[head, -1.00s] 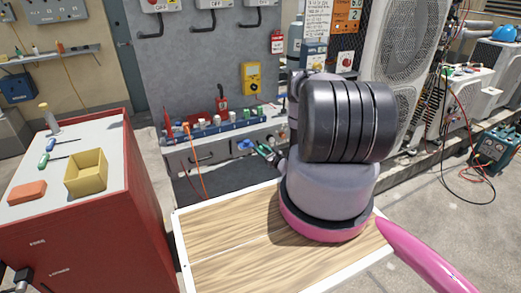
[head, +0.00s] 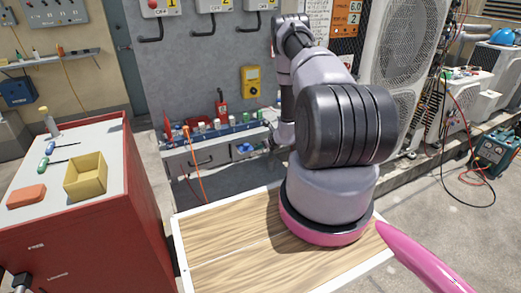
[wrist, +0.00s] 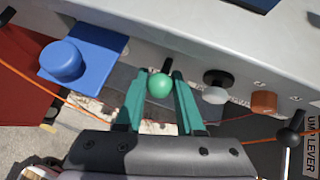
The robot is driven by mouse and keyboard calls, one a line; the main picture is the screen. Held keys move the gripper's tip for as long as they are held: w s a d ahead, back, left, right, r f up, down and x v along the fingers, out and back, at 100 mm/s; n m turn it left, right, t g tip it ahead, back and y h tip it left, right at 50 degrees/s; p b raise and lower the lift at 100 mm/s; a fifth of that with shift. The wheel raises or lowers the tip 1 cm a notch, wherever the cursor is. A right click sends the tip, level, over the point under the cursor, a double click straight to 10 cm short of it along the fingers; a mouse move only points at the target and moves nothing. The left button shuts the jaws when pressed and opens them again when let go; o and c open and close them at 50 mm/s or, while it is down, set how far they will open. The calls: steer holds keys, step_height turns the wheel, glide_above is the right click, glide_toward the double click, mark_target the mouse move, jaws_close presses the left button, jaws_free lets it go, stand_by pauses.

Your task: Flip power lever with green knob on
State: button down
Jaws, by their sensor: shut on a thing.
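In the wrist view, the round green knob (wrist: 160,86) sits on a dark stem coming from a pale panel. My gripper (wrist: 159,75) has its two teal fingers either side of this knob, shut on it. How far the lever is thrown I cannot tell. In the head view, my arm reaches over the wooden board to the bench front, and the green knob cannot be made out there.
Near the knob are a blue block with a round blue knob (wrist: 62,60), a white knob (wrist: 215,95), an orange-brown knob (wrist: 264,102) and a black ball lever (wrist: 290,138). An orange cable (head: 198,172) hangs at the bench front. A red cabinet (head: 90,240) stands left.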

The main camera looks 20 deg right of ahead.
steer(key=shift+w+r+g, duration=0.2)
steer(key=shift+r+g, duration=0.1)
steer(key=shift+g, duration=0.4)
steer(key=c, duration=0.5)
jaws_free()
steer(key=shift+c, duration=0.2)
steer(key=v, duration=1)
steer(key=shift+s+r, duration=0.15)
steer(key=shift+r, duration=0.25)
